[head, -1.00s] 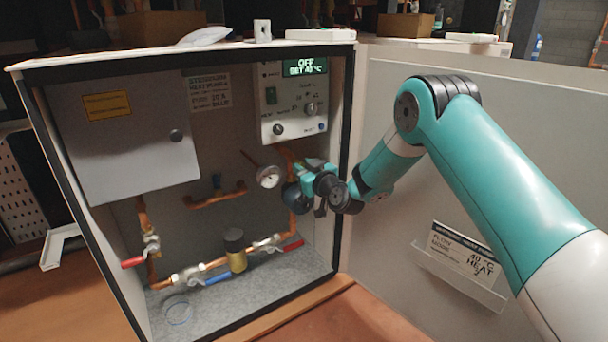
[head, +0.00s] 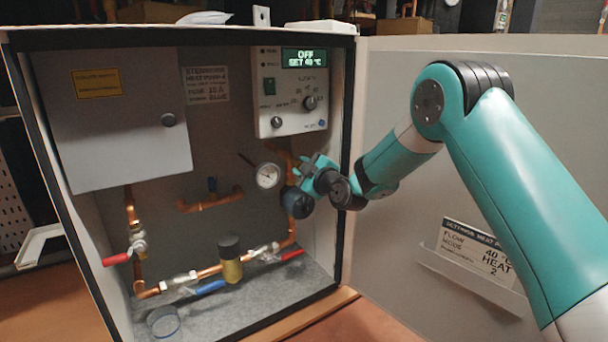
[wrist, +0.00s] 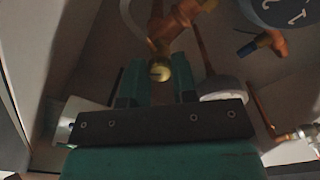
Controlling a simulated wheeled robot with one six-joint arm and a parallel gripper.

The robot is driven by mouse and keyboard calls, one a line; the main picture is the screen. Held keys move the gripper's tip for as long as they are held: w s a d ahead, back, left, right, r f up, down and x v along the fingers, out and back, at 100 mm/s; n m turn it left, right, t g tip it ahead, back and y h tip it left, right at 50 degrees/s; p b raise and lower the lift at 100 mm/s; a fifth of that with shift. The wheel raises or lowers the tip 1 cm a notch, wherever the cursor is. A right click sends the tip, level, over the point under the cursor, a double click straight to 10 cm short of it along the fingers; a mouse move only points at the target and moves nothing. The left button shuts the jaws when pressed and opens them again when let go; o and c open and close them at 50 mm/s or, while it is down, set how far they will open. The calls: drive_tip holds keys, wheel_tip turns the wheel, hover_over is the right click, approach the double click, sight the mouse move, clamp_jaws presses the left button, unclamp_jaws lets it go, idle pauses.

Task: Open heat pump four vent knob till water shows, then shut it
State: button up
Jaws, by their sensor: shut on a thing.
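The open cabinet (head: 230,150) has a label (head: 206,86) that seems to read heat pump 4. In the wrist view, a small brass knob (wrist: 158,72) sits between the fingertips of my gripper (wrist: 158,88), which is shut on it. It appears to be the vent knob, on copper pipework. In the head view, my gripper (head: 316,170) is at the right side of the cabinet, right of the round gauge (head: 268,176) and by the dark blue pump (head: 296,203). The gripper hides the knob there. I see no water at the knob.
The control panel (head: 290,92) above shows OFF, set 40 °C. A red-handled valve (head: 117,259), a blue handle (head: 210,287) and a brass fitting (head: 231,262) are lower down. A cup (head: 163,322) stands on the cabinet floor. The open door (head: 400,75) is at right.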

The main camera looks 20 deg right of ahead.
idle(0.3)
drive_tip(key=o, duration=0.9)
drive_tip(key=shift+o, duration=0.2)
drive_tip(key=b+v, duration=0.3)
drive_tip(key=v, duration=1.4)
drive_tip(key=shift+s, duration=0.15)
drive_tip(key=shift+r, duration=0.1)
